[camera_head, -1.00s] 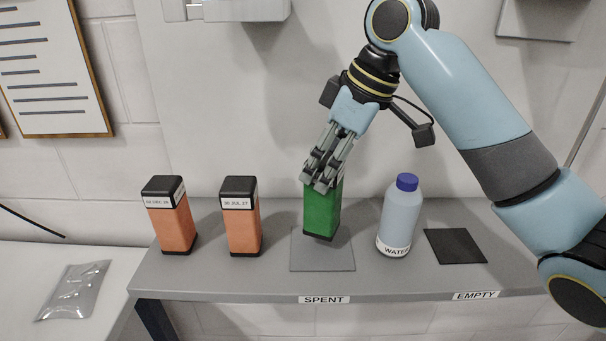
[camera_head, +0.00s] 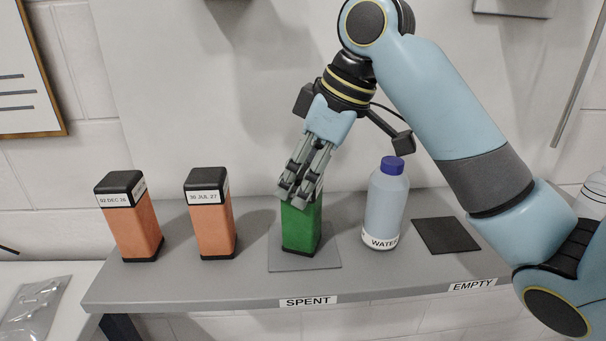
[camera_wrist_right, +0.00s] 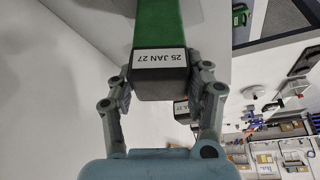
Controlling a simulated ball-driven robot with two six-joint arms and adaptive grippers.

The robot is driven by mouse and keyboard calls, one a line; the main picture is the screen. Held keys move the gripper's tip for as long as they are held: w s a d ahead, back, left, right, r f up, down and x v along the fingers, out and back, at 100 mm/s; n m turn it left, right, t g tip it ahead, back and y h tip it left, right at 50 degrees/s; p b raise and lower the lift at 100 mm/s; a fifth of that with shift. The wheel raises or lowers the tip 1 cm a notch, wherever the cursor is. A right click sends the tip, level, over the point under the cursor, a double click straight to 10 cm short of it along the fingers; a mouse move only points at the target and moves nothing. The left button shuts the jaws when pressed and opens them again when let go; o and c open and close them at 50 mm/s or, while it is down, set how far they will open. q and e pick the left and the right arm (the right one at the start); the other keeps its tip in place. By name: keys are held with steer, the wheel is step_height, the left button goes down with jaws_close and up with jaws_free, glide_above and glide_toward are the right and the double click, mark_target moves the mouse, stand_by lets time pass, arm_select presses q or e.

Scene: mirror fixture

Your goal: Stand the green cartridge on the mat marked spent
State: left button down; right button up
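The green cartridge (camera_head: 302,228) is upright over the grey mat (camera_head: 285,264) above the SPENT label (camera_head: 308,301). Its base is at the mat's surface or very close to it; I cannot tell if they touch fully. My right gripper (camera_head: 298,197) is shut on its black top and covers most of it in the head view. In the right wrist view the fingers (camera_wrist_right: 160,92) lie on both sides of the black cap (camera_wrist_right: 161,88), which has a label reading 25 JAN 27. My left gripper is not in view.
Two orange cartridges with black caps (camera_head: 133,225) (camera_head: 212,226) stand left of the mat. A water bottle (camera_head: 384,210) stands close to its right. A dark, bare mat (camera_head: 446,235) lies above the EMPTY label (camera_head: 472,286). A silver pouch (camera_head: 35,308) lies at the lower left.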

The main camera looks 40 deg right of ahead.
steer(key=o, duration=0.4)
steer(key=shift+c, duration=0.2)
steer(key=shift+r, duration=0.1)
steer(key=shift+d+r, duration=0.1)
steer(key=shift+r, duration=0.2)
arm_select(q)
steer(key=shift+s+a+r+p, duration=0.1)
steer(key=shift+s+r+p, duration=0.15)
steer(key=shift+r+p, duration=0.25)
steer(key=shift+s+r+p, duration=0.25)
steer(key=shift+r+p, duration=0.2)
steer(key=shift+p, duration=0.05)
arm_select(e)
steer(key=v, duration=1.1)
steer(key=shift+r, duration=0.25)
steer(key=shift+s, duration=0.1)
